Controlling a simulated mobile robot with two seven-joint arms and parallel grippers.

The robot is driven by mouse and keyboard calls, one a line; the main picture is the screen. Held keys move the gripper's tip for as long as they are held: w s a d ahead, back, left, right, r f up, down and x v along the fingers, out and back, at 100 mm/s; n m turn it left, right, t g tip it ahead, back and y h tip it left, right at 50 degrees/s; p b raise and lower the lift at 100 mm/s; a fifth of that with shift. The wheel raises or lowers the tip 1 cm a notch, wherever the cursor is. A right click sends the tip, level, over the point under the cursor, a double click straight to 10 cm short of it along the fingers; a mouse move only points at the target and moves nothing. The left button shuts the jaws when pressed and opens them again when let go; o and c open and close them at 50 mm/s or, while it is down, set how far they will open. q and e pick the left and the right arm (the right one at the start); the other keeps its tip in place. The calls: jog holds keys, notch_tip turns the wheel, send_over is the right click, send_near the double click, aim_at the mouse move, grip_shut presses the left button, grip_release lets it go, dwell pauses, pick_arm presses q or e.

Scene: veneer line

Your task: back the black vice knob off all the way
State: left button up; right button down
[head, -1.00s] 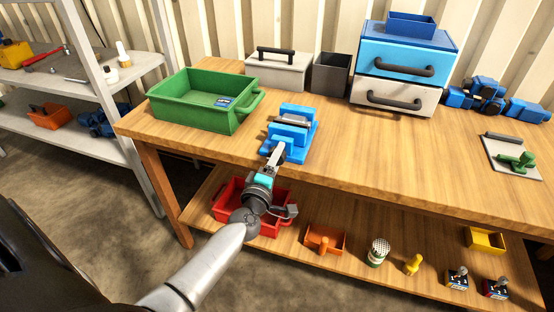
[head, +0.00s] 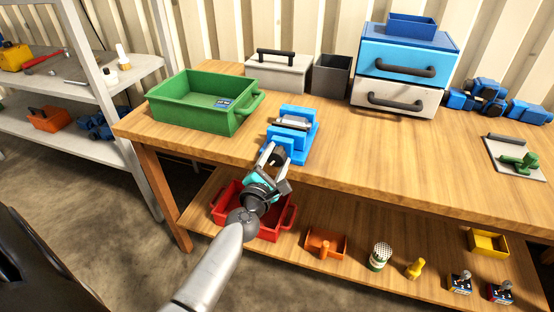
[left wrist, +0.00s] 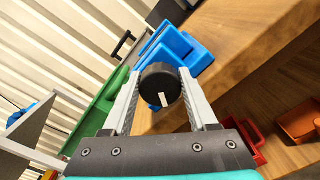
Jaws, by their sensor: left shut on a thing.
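The blue vice (head: 291,135) stands on the workbench near its front edge. Its black knob (left wrist: 160,86) faces the left wrist camera and carries a white mark that points nearly straight down in that view. My left gripper (head: 272,155) is at the front of the vice, with its two fingers on either side of the knob. In the left wrist view the gripper (left wrist: 160,90) is shut on the knob. The vice (left wrist: 177,48) shows behind the knob there. My right gripper is not in view.
A green bin (head: 205,105) stands left of the vice. A grey toolbox (head: 277,74), a dark open box (head: 331,75) and a drawer unit (head: 405,65) stand behind. A red bin (head: 282,217) is on the lower shelf under my arm.

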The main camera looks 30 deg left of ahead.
pick_arm(q)
jog(key=n, duration=0.5)
jog(key=shift+a+n, duration=0.1)
jog(key=shift+n, duration=0.2)
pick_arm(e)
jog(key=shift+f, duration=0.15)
pick_arm(q)
jog(key=shift+n, duration=0.3)
jog(key=o, duration=1.4)
jog(key=shift+s, duration=0.1)
jog(key=shift+s, duration=0.3)
jog(key=b+v, duration=0.3)
jog(key=v, duration=1.1)
jog(key=shift+s, duration=0.25)
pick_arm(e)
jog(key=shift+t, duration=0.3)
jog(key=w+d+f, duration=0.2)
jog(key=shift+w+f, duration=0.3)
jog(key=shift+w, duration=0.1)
